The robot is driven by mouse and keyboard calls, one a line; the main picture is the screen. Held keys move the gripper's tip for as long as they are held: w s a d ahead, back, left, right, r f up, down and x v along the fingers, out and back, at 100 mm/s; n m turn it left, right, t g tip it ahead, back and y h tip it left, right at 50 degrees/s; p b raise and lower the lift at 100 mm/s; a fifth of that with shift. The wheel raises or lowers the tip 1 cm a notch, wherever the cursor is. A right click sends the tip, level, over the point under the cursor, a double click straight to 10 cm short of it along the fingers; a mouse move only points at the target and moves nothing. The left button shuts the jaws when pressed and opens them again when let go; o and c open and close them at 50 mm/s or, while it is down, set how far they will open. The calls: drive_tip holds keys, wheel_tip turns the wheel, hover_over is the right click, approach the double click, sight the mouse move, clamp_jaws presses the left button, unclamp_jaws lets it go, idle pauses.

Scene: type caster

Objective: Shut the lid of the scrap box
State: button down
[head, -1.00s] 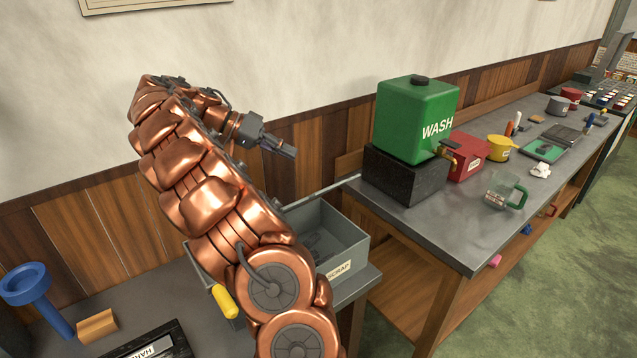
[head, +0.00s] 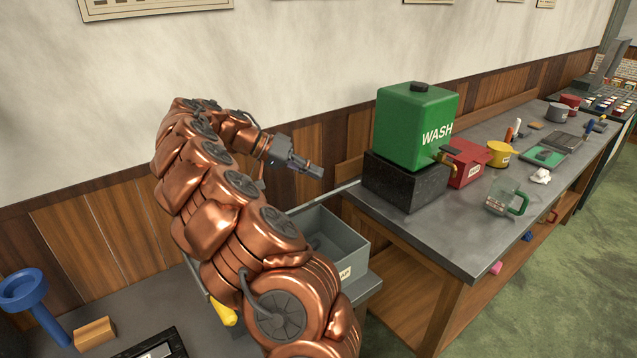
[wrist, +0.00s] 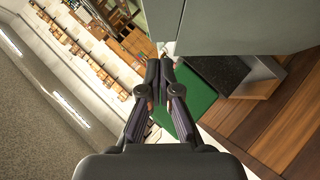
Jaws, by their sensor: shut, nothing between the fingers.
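The scrap box (head: 345,250) is a grey open-topped box, partly hidden behind my arm, with dark scraps inside. Its label is partly covered. A thin grey edge (head: 346,188) behind the opening looks like the raised lid, seen nearly edge-on. In the wrist view a broad grey-green panel (wrist: 250,25), probably this lid, fills the upper right, close to my fingertips. My gripper (head: 316,172) is shut and empty, above and behind the box near that edge; it also shows in the wrist view (wrist: 160,68). I cannot tell whether it touches the lid.
A green WASH container (head: 415,125) on a black block (head: 405,182) stands just right of my gripper on the bench (head: 450,240). A blue funnel-like thing (head: 25,290) and wooden block (head: 95,333) lie left.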

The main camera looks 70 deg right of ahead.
drive_tip(key=shift+s+a+f+p, duration=0.35)
drive_tip(key=shift+s+f, duration=0.2)
drive_tip(key=shift+f, duration=0.1)
drive_tip(key=shift+s+a+f+p, duration=0.35)
drive_tip(key=shift+s+f, duration=0.15)
drive_tip(key=shift+f, duration=0.1)
drive_tip(key=shift+s+f+b, duration=0.1)
drive_tip(key=shift+f+b, duration=0.1)
drive_tip(key=shift+b, duration=0.15)
